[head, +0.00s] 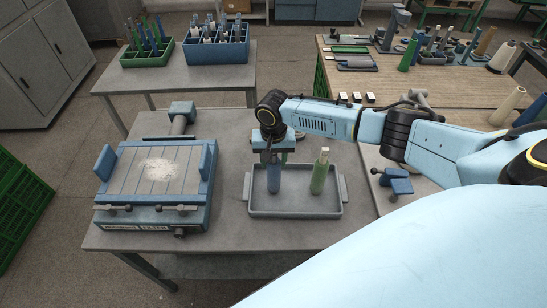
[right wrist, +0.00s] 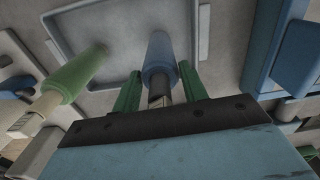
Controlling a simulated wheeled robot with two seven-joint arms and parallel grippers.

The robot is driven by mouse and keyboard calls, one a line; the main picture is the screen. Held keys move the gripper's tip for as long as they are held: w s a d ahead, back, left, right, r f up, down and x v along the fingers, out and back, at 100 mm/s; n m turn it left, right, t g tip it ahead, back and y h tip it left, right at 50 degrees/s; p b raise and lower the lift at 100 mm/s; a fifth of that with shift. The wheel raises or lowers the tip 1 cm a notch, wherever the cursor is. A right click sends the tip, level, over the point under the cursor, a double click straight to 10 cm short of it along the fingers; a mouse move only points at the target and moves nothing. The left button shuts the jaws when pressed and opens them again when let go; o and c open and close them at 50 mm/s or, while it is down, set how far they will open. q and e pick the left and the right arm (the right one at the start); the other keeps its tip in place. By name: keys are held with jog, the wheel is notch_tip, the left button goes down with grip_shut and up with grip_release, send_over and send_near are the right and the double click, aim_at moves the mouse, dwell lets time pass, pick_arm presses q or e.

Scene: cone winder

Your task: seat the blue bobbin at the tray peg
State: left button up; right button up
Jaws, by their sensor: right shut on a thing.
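The blue bobbin (head: 274,180) is upright at the left part of the grey tray (head: 295,212). My right gripper (head: 273,157) is above the tray and shut on the bobbin's upper end. In the right wrist view the blue bobbin (right wrist: 158,58) stands out between the green fingers of the right gripper (right wrist: 160,90). The peg under the bobbin is hidden, and I cannot tell whether the bobbin's lower end touches the tray floor. A green bobbin (head: 320,175) stands in the tray to the right; it also shows in the right wrist view (right wrist: 75,77). My left gripper is out of view.
A blue-framed machine with a slatted top (head: 155,180) stands left of the tray. A blue clamp-like fixture (head: 396,183) is on the right. Behind are a blue crate (head: 217,50) and a green crate (head: 147,55) of bobbins. Bare table lies between machine and tray.

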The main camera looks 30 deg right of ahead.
jog(key=shift+f, duration=0.1)
jog(key=o, duration=0.9)
jog(key=shift+o, duration=0.2)
notch_tip(320, 180, up, 14)
jog(key=shift+f, duration=0.25)
